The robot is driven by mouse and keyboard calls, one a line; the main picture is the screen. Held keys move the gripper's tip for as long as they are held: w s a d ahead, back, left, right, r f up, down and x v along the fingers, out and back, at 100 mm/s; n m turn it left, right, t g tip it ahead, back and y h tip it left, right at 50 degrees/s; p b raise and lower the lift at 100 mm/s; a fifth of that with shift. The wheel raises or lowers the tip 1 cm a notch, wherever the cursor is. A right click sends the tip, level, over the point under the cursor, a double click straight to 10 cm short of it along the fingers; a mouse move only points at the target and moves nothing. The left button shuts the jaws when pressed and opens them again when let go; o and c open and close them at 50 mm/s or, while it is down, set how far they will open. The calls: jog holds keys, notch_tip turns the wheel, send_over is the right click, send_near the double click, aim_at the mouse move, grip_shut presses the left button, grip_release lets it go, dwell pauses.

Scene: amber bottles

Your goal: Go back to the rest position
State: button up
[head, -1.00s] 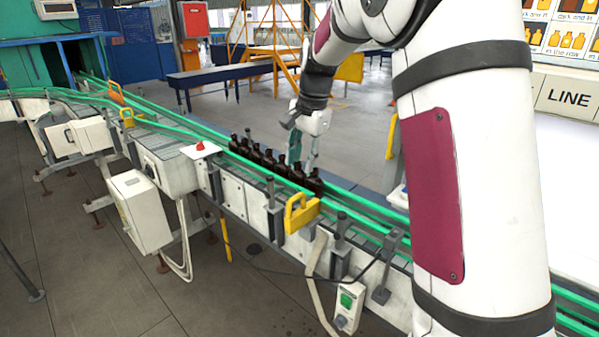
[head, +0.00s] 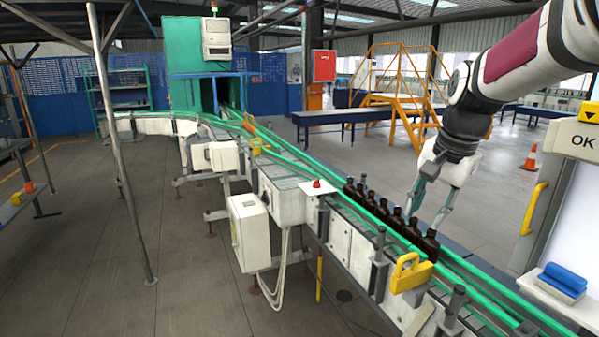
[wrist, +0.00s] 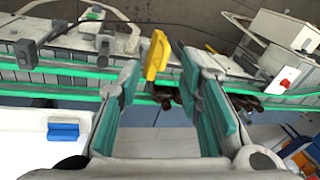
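My gripper (head: 428,205) hangs at the right of the head view, beside and just above the row of bottles. In the wrist view its two teal-padded fingers (wrist: 165,105) stand wide apart with nothing held between them. Several dark amber bottles (head: 381,210) stand upright in a row on the conveyor (head: 285,180) between green rails. In the wrist view a few bottles (wrist: 245,102) show partly behind the right finger, which hides others. My arm reaches in from the upper right of the head view.
A yellow bracket (head: 410,272) sits on the conveyor's near edge. A grey post (head: 120,160) rises at the left. Open floor (head: 190,250) lies left of the conveyor.

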jog(key=s+a+n+t, duration=0.1)
jog(key=s+a+n, duration=0.1)
jog(key=s, duration=0.6)
jog(key=s+a+n, duration=0.2)
jog(key=s+n, duration=0.2)
jog(key=s, duration=0.4)
jog(key=s+a+f+n+t, duration=0.1)
jog(key=s+n, duration=0.3)
jog(key=s, duration=0.4)
jog(key=shift+a+t+h+b, duration=0.3)
jog(key=shift+a+h+b, duration=0.1)
jog(key=shift+a, duration=0.4)
